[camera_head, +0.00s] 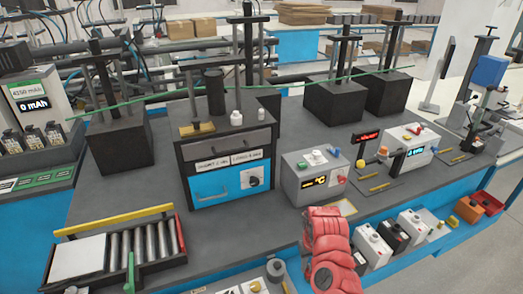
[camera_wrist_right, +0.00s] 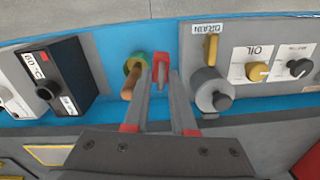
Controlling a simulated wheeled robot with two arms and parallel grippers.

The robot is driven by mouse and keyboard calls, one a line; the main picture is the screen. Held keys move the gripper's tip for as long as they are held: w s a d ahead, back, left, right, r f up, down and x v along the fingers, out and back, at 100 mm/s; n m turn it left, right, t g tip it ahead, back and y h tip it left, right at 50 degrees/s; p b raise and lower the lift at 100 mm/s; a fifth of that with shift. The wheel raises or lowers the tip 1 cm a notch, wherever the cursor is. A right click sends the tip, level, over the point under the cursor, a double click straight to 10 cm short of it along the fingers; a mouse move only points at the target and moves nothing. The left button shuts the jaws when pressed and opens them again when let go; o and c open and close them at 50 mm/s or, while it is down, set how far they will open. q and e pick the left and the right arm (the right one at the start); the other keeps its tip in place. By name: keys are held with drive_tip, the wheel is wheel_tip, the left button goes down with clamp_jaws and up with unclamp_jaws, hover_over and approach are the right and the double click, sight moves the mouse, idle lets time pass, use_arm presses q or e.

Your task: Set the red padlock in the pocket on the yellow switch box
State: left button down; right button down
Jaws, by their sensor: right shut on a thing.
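My right gripper (camera_wrist_right: 161,80) is shut on a small red thing, the red padlock (camera_wrist_right: 161,67), held between its fingertips in the right wrist view. Much of the padlock is hidden by the fingers. It is in front of a blue panel, just right of a green and yellow round part with an orange-brown handle (camera_wrist_right: 132,80). I cannot tell whether they touch. In the head view my right arm shows in red at the bench's front edge, and its fingertips are hidden. I cannot pick out the yellow switch box or its pocket for certain. My left gripper is not in view.
A black box with a knob (camera_wrist_right: 60,75) is at left. In the head view, a grey box (camera_head: 315,180) and a blue-fronted cabinet (camera_head: 228,178) stand on the bench.

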drive_tip(key=w+r+m+b, duration=0.1)
drive_tip(key=w+r+b, duration=0.1)
drive_tip(key=r, duration=0.8)
drive_tip(key=w+r+m+b, duration=0.1)
drive_tip(key=w+r+b, duration=0.2)
drive_tip(key=r, duration=0.7)
drive_tip(key=shift+w, duration=1.05)
